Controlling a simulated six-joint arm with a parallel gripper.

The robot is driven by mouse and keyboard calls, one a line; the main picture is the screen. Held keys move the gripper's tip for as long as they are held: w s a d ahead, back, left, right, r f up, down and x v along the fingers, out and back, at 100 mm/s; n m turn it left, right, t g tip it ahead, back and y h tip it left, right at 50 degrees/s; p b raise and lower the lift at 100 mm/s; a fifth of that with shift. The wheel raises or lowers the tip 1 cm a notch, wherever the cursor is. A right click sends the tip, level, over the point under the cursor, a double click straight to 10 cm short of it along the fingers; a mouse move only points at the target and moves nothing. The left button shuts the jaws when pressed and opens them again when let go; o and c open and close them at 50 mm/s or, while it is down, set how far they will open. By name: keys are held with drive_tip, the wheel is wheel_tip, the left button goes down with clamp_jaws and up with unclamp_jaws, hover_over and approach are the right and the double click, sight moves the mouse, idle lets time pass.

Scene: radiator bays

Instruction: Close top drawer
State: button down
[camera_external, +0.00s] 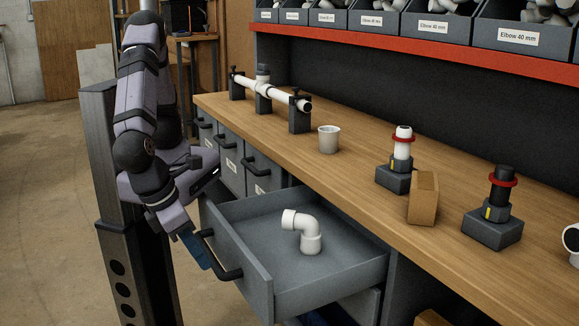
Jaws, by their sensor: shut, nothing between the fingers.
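The grey top drawer (262,283) is pulled well out from under the wooden workbench. A white elbow pipe fitting (303,228) sits inside on the drawer floor. The drawer's black bar handle (225,272) is on its front face. My gripper (197,252) is shut and points down at the left end of this handle, in front of the drawer front. I cannot tell whether it touches the handle. Nothing shows in its fingers. The handle's left end is close to or partly behind the fingers.
Other drawers (229,162) to the left look shut. On the benchtop (350,175) stand a clamped white pipe (272,92), a white cup (329,139), a cardboard box (423,197) and two pipe stands (493,228). Labelled bins (430,25) line the red-edged shelf. Something dark blue shows below the open drawer.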

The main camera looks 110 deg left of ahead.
drive_tip(key=shift+f, duration=0.1)
drive_tip(key=w+a+f+p, duration=0.1)
drive_tip(key=w+a+f, duration=0.4)
drive_tip(key=f, duration=0.4)
drive_tip(key=shift+w+a, duration=0.25)
idle(0.5)
drive_tip(key=w+a+p, duration=0.8)
drive_tip(key=w+a, duration=1.3)
drive_tip(key=shift+p, duration=0.3)
drive_tip(key=shift+w+a+r, duration=0.1)
drive_tip(key=shift+w+a, duration=0.05)
